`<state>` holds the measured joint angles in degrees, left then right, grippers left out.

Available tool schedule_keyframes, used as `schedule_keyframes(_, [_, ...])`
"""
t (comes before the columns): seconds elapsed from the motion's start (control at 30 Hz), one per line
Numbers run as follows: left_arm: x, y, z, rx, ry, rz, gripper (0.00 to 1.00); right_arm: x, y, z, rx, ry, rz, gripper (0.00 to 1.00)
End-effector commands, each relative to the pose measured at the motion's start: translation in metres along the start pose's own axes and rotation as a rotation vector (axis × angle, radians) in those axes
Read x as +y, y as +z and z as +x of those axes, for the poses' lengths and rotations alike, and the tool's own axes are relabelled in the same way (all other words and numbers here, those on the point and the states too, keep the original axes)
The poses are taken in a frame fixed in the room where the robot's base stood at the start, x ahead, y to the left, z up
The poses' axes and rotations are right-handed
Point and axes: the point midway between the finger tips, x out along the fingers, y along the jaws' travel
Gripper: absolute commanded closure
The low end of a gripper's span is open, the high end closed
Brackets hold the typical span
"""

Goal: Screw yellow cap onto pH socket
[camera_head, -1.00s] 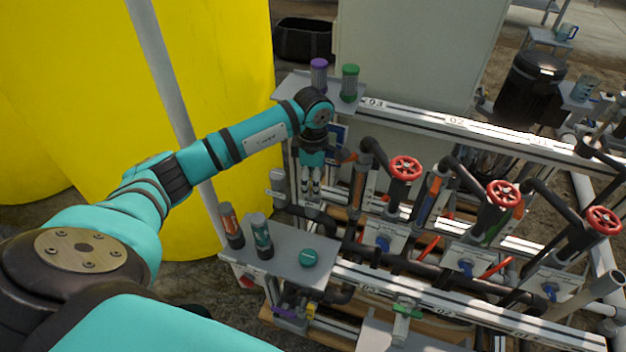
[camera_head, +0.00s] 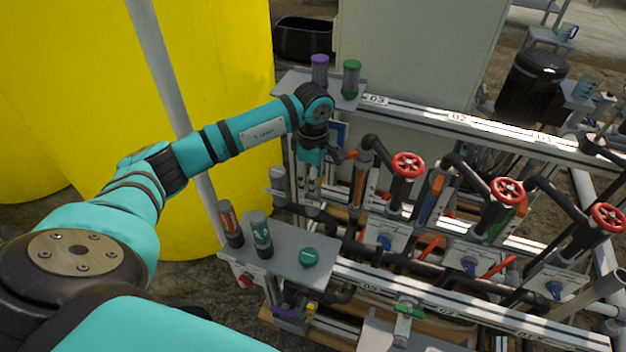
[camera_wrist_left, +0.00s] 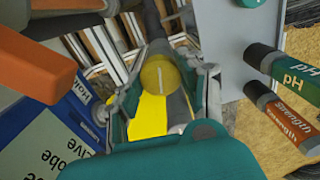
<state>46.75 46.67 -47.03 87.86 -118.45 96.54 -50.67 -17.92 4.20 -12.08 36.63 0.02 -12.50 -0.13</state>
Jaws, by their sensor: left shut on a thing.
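My left gripper (camera_head: 308,190) points down beside the left end of the skid's pipework. In the left wrist view its fingers (camera_wrist_left: 160,90) are shut on a round yellow cap (camera_wrist_left: 159,74) with a pale line across its top. A dark pipe lies beneath the cap. The pH socket itself is hidden under the cap and fingers, so I cannot tell whether the cap is seated on it. The teal pH probe (camera_head: 262,234) stands upright on the grey shelf (camera_head: 285,240); it also shows in the left wrist view (camera_wrist_left: 282,68). My right gripper is out of view.
An orange Strength probe (camera_head: 230,224) and a teal round cap (camera_head: 309,257) share the shelf. Purple (camera_head: 319,72) and green-capped (camera_head: 351,78) containers stand on the back shelf. Red valve wheels (camera_head: 408,165) and dark pipes crowd the right. A large yellow tank (camera_head: 215,60) stands behind my arm.

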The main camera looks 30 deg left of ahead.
Motion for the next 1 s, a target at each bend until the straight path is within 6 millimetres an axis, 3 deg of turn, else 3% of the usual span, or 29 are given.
schedule_keyframes(0.37, [0.001, -0.002, 0.001, 0.003, 0.003, 0.031, 0.99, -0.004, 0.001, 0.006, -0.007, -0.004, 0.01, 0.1])
schedule_keyframes(0.7, [0.001, -0.003, 0.002, 0.005, 0.003, 0.266, 0.99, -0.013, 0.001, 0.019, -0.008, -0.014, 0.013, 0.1])
schedule_keyframes(1.0, [0.001, -0.003, 0.002, 0.006, 0.002, 0.277, 0.99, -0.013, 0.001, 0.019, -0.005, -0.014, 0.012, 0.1])
